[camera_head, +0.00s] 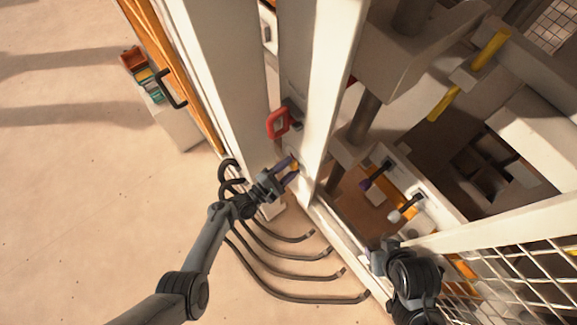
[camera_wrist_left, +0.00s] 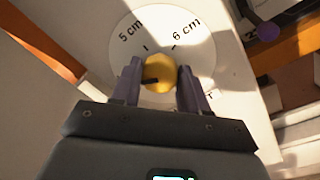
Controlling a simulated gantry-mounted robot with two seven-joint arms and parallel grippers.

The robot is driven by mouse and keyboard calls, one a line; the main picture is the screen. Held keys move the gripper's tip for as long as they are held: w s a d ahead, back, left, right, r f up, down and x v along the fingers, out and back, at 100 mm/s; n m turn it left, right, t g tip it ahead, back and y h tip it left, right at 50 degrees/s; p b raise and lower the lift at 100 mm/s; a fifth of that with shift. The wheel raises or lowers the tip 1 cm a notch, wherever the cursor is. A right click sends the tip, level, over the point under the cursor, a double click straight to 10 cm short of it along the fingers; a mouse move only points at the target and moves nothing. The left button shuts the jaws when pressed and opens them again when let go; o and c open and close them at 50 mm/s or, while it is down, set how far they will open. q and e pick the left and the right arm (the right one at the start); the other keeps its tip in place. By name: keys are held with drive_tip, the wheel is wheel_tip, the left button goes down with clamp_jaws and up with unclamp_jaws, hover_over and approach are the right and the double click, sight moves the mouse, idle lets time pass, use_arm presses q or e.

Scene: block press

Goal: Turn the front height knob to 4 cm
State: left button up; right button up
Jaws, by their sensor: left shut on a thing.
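In the left wrist view a yellow knob (camera_wrist_left: 160,74) sits on a round white dial (camera_wrist_left: 199,62). The labels "5 cm" and "6 cm" show at the dial's upper left and upper right, each with a tick. A black mark on the knob points left, below the 5 cm tick. The dial's lower part is hidden by my gripper. My left gripper (camera_wrist_left: 157,84) has a purple finger on either side of the knob and is shut on it. In the head view my left gripper (camera_head: 290,168) reaches the knob on the white press post.
A red handle (camera_head: 279,122) is just above my left gripper. Black hoses (camera_head: 290,270) lie on the floor below. Two levers, one purple-tipped (camera_head: 367,184) and one white-tipped (camera_head: 395,216), stand inside the press. My right arm is at lower right; its fingers cannot be made out.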

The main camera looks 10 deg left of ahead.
use_arm(q)
drive_tip(key=shift+r+n, duration=0.1)
drive_tip(key=shift+n, duration=0.4)
drive_tip(key=o, duration=1.1)
drive_tip(key=shift+c, duration=0.2)
drive_tip(key=shift+s+a, duration=0.1)
drive_tip(key=p+v, duration=0.1)
drive_tip(key=v, duration=0.9)
drive_tip(key=shift+s+a, duration=0.2)
